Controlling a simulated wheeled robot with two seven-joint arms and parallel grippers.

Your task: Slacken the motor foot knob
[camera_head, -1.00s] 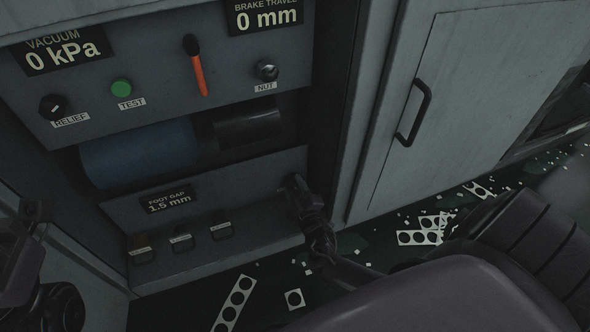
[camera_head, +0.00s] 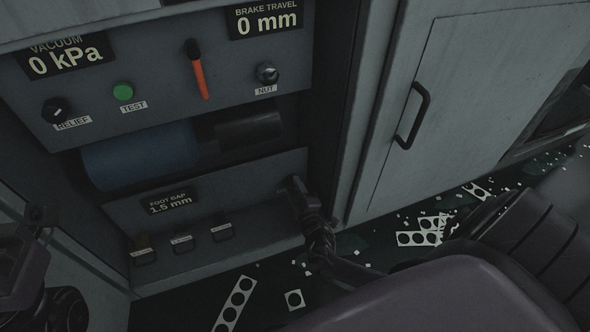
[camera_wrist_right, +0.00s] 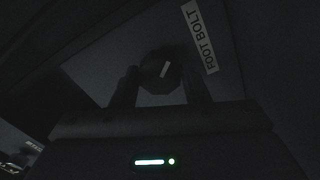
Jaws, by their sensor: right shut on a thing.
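The motor foot knob is the dark round knob (camera_wrist_right: 163,69) labelled FOOT BOLT, with a pale mark on its face, in the right wrist view. My right gripper (camera_wrist_right: 158,80) is shut on it, one finger at each side. In the head view my right gripper (camera_head: 293,186) is at the right end of the lower panel and hides the knob. The foot gap display (camera_head: 170,201) reads 1.5 mm. My left gripper (camera_head: 36,216) is at the left edge, dark and partly cut off; its jaws are unclear.
Above are a blue cylinder (camera_head: 140,155), a relief knob (camera_head: 56,110), a green test button (camera_head: 123,92), an orange lever (camera_head: 200,75) and a nut knob (camera_head: 267,73). A grey cabinet door with a handle (camera_head: 413,115) stands right. Punched scrap (camera_head: 294,300) litters the floor.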

